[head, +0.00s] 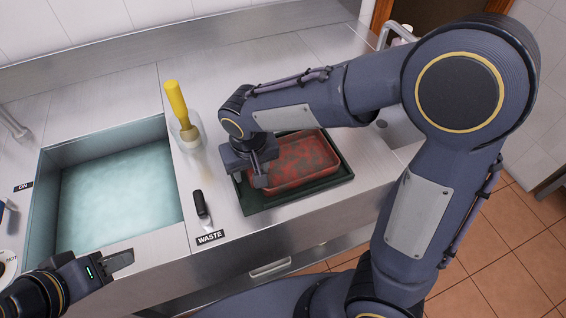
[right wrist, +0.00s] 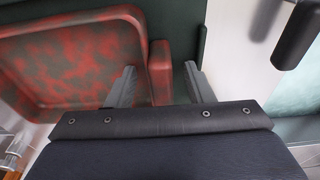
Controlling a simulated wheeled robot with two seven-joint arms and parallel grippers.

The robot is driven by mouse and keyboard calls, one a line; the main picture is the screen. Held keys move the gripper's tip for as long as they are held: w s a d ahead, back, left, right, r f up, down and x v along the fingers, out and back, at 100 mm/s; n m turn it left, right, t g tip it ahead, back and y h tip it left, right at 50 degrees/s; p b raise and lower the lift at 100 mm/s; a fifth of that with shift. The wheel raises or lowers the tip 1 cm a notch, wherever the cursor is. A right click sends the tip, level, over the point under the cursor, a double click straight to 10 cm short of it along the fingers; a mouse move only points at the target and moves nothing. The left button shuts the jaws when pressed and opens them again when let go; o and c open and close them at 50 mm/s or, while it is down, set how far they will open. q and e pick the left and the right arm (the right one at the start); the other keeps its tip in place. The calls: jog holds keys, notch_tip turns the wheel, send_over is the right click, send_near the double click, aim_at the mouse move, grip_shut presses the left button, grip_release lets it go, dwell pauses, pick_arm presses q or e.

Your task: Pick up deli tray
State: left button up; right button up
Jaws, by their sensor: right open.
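The deli tray is a dirty red rectangular tray (head: 304,160) on a dark green board or tray (head: 330,186) on the steel counter. My right gripper (head: 262,176) is open at the left end of the red tray, pointing down.
A sink of bluish water (head: 120,185) lies to the left. A yellow-handled brush (head: 180,108) in a clear holder and a black-handled tool (head: 201,207) stand or lie between sink and tray. A WASTE label (head: 210,237) marks the front edge.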

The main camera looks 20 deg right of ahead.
grip_shut()
jog(key=shift+r, duration=0.1)
jog(key=shift+r, duration=0.45)
notch_tip(320, 180, up, 2)
jog(key=shift+r, duration=0.25)
jog(key=s+d+r, duration=0.4)
jog(key=s+r, duration=0.5)
jog(key=s, duration=0.4)
jog(key=shift+s+d+r+b, duration=0.15)
jog(key=shift+s+r+b, duration=0.1)
jog(key=shift+b, duration=0.1)
